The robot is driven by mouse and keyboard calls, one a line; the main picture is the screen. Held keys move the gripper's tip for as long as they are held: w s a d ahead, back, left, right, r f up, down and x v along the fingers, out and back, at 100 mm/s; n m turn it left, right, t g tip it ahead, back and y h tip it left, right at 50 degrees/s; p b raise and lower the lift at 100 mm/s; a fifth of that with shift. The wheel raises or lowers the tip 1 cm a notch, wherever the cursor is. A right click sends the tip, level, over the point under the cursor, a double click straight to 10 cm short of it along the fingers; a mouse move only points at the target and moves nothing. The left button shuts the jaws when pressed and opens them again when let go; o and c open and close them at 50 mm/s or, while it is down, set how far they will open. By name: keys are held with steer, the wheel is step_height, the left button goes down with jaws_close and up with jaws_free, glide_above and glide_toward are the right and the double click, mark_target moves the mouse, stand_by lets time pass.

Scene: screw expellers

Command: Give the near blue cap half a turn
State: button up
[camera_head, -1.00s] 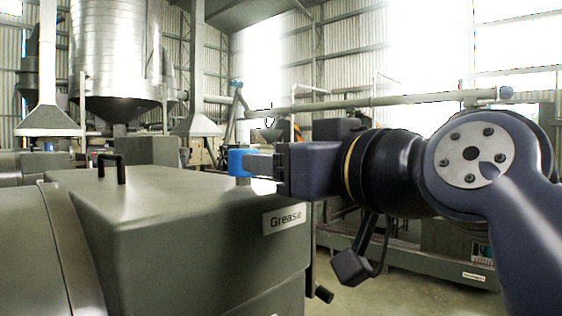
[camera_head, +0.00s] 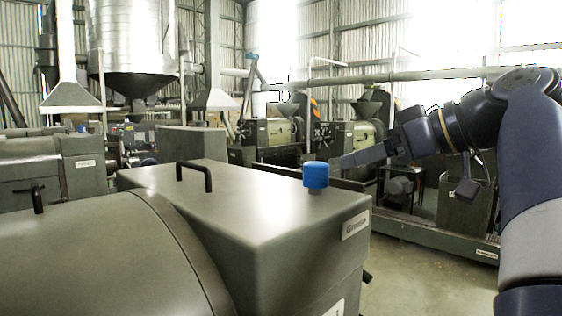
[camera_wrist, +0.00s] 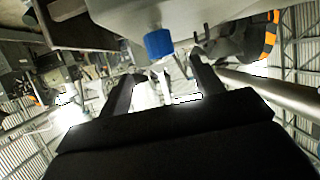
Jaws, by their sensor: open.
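The near blue cap (camera_head: 316,175) stands upright on a short stem on top of the grey gearbox housing (camera_head: 240,215), near its right end, above the "Grease" label. It also shows in the wrist view (camera_wrist: 158,43), beyond and between the fingertips. My gripper (camera_head: 362,157) is to the right of the cap in the head view, apart from it. In the wrist view the two dark fingers of my gripper (camera_wrist: 163,75) are spread and hold nothing.
A black handle (camera_head: 194,176) rises from the housing top left of the cap. A rounded grey cover (camera_head: 130,250) fills the near left. Other expellers (camera_head: 350,140) stand behind. Bare floor (camera_head: 420,275) lies to the right.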

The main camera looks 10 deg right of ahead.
mark_target(327, 170)
steer(key=p+x, duration=0.1)
steer(key=x, duration=0.9)
steer(key=shift+w+a+f+p, duration=0.1)
steer(key=shift+a+f+p, duration=0.05)
steer(key=shift+f+p, duration=0.15)
steer(key=shift+c, duration=0.4)
steer(key=c, duration=0.9)
